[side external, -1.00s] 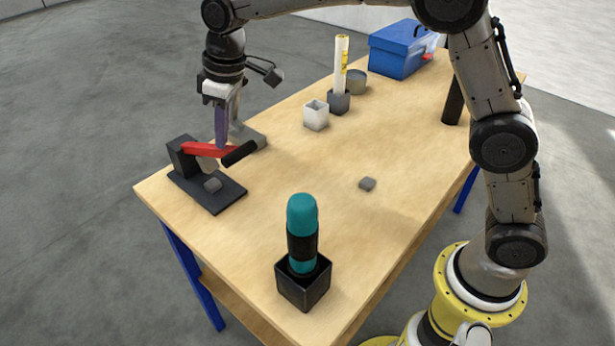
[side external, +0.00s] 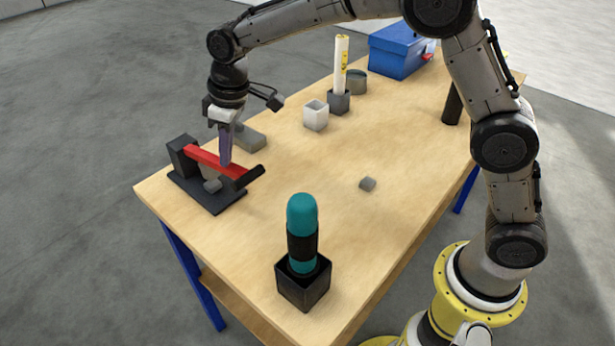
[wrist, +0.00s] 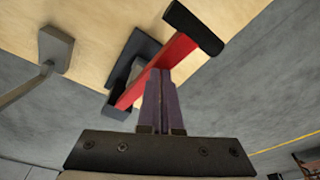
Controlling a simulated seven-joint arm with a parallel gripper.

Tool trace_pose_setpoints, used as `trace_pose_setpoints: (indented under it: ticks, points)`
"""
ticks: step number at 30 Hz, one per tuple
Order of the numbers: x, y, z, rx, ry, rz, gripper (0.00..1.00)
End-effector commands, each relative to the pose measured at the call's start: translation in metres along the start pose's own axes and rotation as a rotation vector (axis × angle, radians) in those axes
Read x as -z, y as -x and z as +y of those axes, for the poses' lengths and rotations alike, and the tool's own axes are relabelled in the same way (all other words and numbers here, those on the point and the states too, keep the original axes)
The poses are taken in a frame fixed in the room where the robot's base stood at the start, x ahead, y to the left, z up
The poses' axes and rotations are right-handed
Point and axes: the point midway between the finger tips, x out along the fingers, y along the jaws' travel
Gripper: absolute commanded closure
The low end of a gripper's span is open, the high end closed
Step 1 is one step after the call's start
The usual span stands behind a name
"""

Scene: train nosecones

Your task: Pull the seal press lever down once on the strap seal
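The seal press stands at the left edge of the wooden table, with a dark base plate (side external: 222,203) and a black upright block (side external: 181,155). Its red lever (side external: 203,157) ends in a black handle (side external: 249,177) and tilts downward toward the handle. A small grey strap seal (side external: 212,185) sits on the base below the lever. My gripper (side external: 225,164) points down with its purple fingers together, its tips at the lever, apparently touching it. The wrist view shows the closed fingers (wrist: 161,85) against the red lever (wrist: 160,68); nothing shows between them.
A grey block (side external: 250,139) lies behind the press. A teal bottle (side external: 302,220) in a black box stands in front. Mid-table is mostly clear.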

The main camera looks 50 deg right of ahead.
Motion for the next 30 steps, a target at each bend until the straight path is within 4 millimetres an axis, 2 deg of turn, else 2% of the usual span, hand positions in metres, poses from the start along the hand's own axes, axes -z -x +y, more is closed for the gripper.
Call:
trace_pose_setpoints:
  ticks: [17, 22, 30]
  points:
    - [-0.006, -0.027, 0.000, 0.000, 0.000, -0.002, 1.00]
    - [-0.004, -0.020, 0.001, -0.001, 0.000, 0.000, 1.00]
    - [0.001, 0.004, 0.000, 0.000, 0.000, -0.002, 1.00]
